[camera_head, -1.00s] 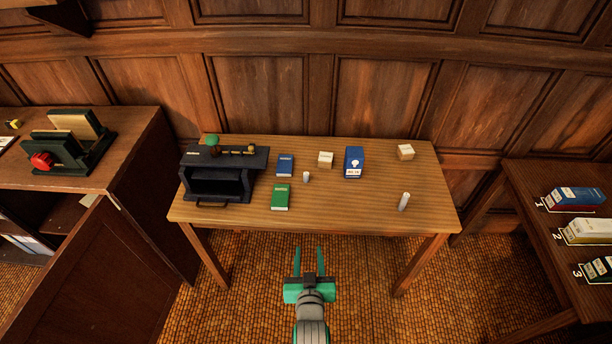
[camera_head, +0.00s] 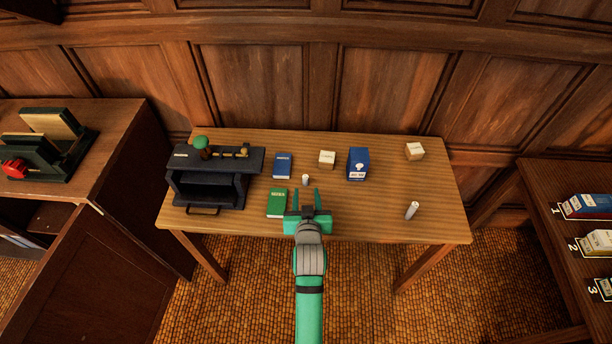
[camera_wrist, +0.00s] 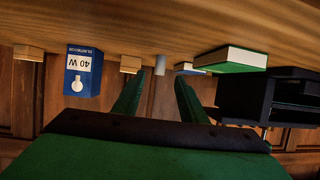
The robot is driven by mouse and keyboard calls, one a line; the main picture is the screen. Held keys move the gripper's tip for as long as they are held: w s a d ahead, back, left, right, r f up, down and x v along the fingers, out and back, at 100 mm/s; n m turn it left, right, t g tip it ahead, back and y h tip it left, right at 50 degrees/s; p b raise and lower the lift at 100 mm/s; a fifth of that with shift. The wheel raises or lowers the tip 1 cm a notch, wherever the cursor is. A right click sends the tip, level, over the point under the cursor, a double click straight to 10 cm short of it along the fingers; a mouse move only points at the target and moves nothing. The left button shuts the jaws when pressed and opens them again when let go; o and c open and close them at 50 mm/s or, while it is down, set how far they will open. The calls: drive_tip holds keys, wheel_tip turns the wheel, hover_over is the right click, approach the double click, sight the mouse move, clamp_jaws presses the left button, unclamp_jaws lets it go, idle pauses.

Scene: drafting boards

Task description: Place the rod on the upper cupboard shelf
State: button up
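Which is the rod is not certain; the longer one looks more rod-like. My gripper (camera_head: 307,195) is open and empty at the table's front edge, fingers pointing at the short cylinder, which also shows between the fingers in the wrist view (camera_wrist: 160,65). The brown cupboard (camera_head: 150,190) stands at the left with its door (camera_head: 85,275) open. Part of an inner shelf (camera_head: 52,220) shows; most of the inside is hidden.
On the table are a black box-like case (camera_head: 210,190), a blue book (camera_head: 283,166), a green book (camera_head: 277,203), a blue bulb box (camera_head: 358,164) and two small cream boxes (camera_head: 327,159). A side table (camera_head: 520,185) with numbered boxes stands right. The table's right front is mostly clear.

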sight(305, 180)
drive_tip(key=x, duration=0.3)
drive_tip(key=shift+w, duration=0.25)
drive_tip(key=shift+r+x, duration=0.2)
drive_tip(key=shift+x, duration=1.25)
drive_tip(key=shift+r+x, duration=0.2)
drive_tip(key=shift+x, duration=1.2)
drive_tip(key=shift+w, duration=0.15)
clamp_jaws()
